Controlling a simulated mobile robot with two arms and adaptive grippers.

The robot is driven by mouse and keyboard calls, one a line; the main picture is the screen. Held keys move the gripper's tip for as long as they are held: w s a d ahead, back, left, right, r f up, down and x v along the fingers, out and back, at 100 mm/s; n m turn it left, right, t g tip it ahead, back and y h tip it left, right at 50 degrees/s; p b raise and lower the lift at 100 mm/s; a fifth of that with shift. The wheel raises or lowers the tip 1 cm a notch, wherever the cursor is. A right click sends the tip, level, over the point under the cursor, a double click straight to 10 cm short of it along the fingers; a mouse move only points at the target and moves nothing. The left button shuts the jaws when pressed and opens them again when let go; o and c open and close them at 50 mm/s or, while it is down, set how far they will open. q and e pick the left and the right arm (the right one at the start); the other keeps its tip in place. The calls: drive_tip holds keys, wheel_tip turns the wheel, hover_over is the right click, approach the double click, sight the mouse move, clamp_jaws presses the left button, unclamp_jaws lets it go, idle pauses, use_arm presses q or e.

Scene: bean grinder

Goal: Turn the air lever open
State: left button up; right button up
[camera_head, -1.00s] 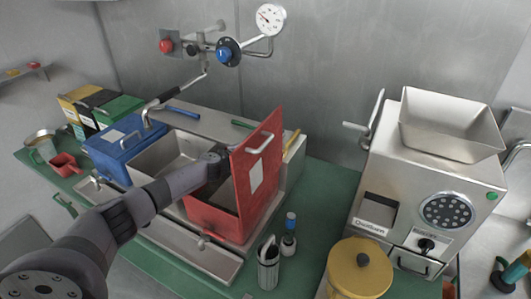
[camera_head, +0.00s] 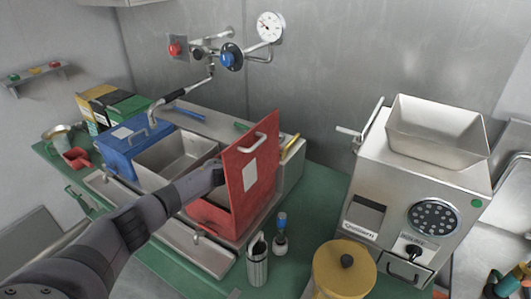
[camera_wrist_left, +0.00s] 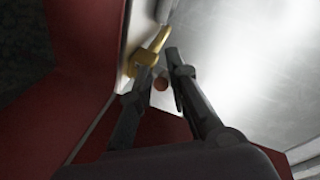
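A yellow lever (camera_head: 292,147), which looks like the air lever, sticks up behind the right side of the red box (camera_head: 207,213). The box's red lid (camera_head: 236,190) stands upright. My left arm reaches over the boxes to the lid, and its gripper is hidden behind it in the head view. In the left wrist view my left gripper (camera_wrist_left: 159,62) has its fingers apart, with the yellow lever (camera_wrist_left: 146,55) at the fingertips, beside or behind the left finger. Contact cannot be told. My right gripper is not in view.
A blue box (camera_head: 126,148) and a steel basin (camera_head: 163,168) stand left of the red box. A silver jug (camera_head: 258,266), a yellow lidded canister (camera_head: 341,272) and a grinder (camera_head: 400,185) stand to the right. A gauge (camera_head: 270,27) and pipes are on the wall above.

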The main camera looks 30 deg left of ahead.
use_arm(q)
drive_tip(key=shift+o, duration=1.3)
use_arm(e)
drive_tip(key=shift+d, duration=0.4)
use_arm(q)
drive_tip(key=shift+a, duration=0.1)
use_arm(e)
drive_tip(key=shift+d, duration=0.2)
use_arm(q)
drive_tip(key=shift+v, duration=6)
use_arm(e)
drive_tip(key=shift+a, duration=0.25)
